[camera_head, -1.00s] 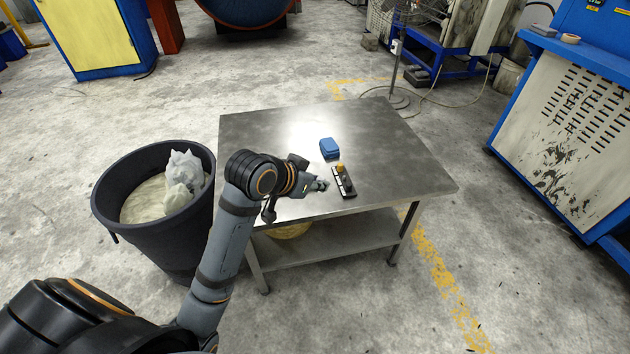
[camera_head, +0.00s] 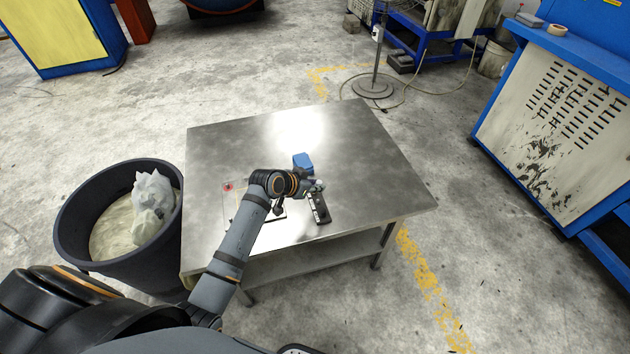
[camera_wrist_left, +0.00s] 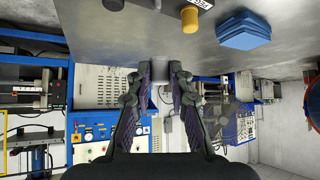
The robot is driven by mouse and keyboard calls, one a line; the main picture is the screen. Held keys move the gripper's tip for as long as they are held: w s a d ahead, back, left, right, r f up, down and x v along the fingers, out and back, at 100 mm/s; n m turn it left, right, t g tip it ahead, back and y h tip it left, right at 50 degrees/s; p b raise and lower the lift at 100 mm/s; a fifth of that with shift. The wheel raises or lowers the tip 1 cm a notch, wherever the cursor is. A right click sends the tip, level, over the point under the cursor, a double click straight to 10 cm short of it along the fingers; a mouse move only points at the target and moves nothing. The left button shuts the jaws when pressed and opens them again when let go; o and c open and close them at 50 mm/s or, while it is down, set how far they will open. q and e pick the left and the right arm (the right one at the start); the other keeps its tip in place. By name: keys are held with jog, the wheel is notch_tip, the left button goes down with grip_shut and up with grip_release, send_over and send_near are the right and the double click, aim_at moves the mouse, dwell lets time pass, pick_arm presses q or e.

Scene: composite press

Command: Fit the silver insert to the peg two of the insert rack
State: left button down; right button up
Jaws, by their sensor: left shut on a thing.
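The insert rack (camera_head: 321,209) is a dark narrow bar with pale labels, lying on the metal table. My left gripper (camera_head: 316,186) is at the rack's far end and covers part of it. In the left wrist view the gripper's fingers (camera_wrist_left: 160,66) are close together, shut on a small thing. I cannot read which peg is which. My right gripper is not in view.
A blue block (camera_head: 303,161) sits behind the gripper; it also shows in the left wrist view (camera_wrist_left: 243,30). A flat marked area with a red spot (camera_head: 228,187) lies left of my arm. The table's (camera_head: 370,170) right side is clear. A black bin (camera_head: 75,220) stands left.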

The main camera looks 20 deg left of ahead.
aim_at(317, 201)
pick_arm(q)
jog(key=shift+s+f, duration=0.35)
jog(key=shift+f, duration=0.4)
jog(key=shift+f+b, duration=1.05)
jog(key=shift+f, duration=0.4)
jog(key=shift+f+b, duration=1)
jog(key=shift+f, duration=0.5)
jog(key=shift+f, duration=0.15)
